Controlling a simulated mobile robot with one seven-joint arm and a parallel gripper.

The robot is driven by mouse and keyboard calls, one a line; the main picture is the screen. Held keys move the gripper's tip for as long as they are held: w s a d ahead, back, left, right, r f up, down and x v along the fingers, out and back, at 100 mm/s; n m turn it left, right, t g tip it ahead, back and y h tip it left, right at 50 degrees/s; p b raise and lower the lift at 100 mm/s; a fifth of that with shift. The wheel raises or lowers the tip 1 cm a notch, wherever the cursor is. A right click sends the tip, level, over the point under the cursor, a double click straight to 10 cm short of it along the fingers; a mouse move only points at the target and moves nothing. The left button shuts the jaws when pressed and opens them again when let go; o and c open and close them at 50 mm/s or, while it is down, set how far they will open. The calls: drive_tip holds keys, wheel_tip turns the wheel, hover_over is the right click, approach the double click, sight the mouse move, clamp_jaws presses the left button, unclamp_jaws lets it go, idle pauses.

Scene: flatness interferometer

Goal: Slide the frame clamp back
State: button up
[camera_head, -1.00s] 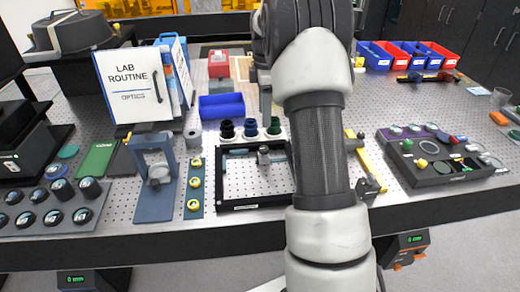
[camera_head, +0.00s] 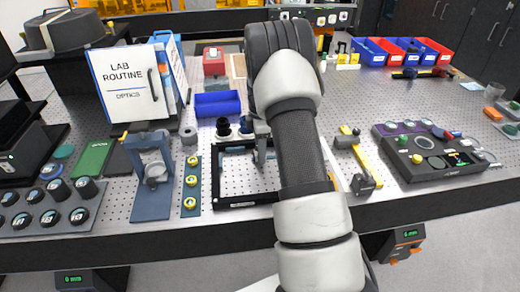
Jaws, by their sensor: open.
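A black rectangular frame (camera_head: 245,204) lies on the perforated table, in front of the middle. My arm crosses its right side and hides that part. The clamp inside the frame is hidden or cannot be told apart from my gripper. My gripper (camera_head: 262,152) is mostly hidden behind my arm. One grey finger shows over the back part of the frame, pointing down. I cannot see whether it touches the clamp.
Dark knobs (camera_head: 223,128) stand just behind the frame. A strip with yellow-ringed parts (camera_head: 191,181) and a blue stand (camera_head: 152,177) are to the left.

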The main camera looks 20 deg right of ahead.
drive_tip(key=shift+f, duration=0.15)
clamp_jaws()
drive_tip(key=d, duration=0.2)
drive_tip(key=s+d+b, duration=0.1)
drive_tip(key=d, duration=0.2)
drive_tip(key=shift+s+d, duration=0.3)
unclamp_jaws()
